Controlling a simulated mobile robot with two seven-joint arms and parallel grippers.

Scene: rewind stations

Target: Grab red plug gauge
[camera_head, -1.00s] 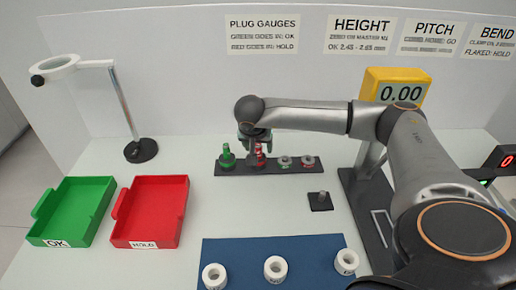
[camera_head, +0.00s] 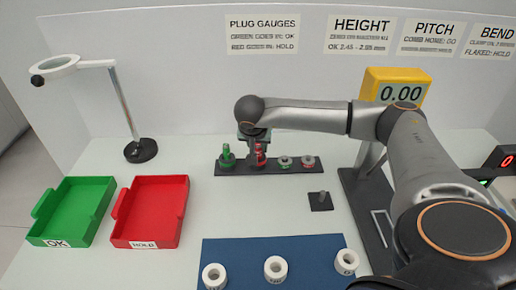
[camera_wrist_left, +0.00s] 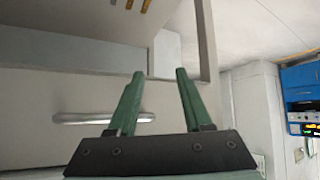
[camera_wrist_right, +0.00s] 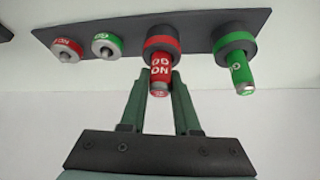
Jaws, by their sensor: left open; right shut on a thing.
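The red plug gauge (camera_head: 260,155) stands in the dark rack (camera_head: 235,169) at the back of the table, between the green plug gauge (camera_head: 227,156) and two ring-shaped pieces. In the right wrist view the red plug gauge (camera_wrist_right: 161,68) has its end between the fingertips of my right gripper (camera_wrist_right: 160,88), which is shut on it. Its collar still sits at the rack. The green plug gauge (camera_wrist_right: 237,66) is beside it, apart from the fingers. My left gripper (camera_wrist_left: 158,80) is open and empty, facing a wall, away from the table.
A green OK tray (camera_head: 72,212) and a red HOLD tray (camera_head: 150,212) stand at the left. A magnifier stand (camera_head: 140,150) is behind them. White rings (camera_head: 275,268) lie on a blue mat (camera_head: 240,255) in front. A yellow height display (camera_head: 395,85) stands at the back right.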

